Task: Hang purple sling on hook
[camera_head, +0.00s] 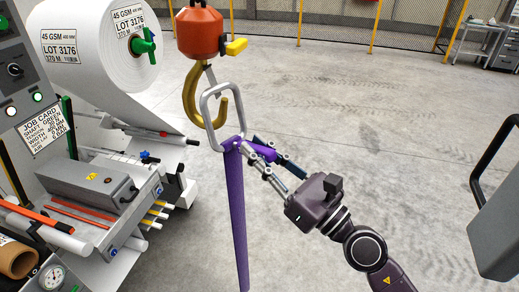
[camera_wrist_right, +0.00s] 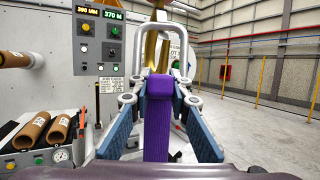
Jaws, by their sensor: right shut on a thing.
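The purple sling (camera_head: 234,205) hangs down in a long strip from a silver ring (camera_head: 238,98). My right gripper (camera_head: 262,153) is shut on the sling just below the ring, and its two fingers pinch the sling (camera_wrist_right: 158,125) in the right wrist view. The gold hook (camera_head: 188,95) hangs under an orange block. The ring stands upright and overlaps the hook in the head view, and the hook (camera_wrist_right: 151,48) shows through the ring (camera_wrist_right: 157,25) in the wrist view. I cannot tell whether the hook passes through the ring. My left gripper is out of view.
The orange hoist block (camera_head: 200,33) with a yellow handle is above the hook. A machine with a white roll (camera_head: 90,50), a control panel and a grey box (camera_head: 88,183) stands at the left. The floor behind my right arm is clear. A grey trolley stands far right.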

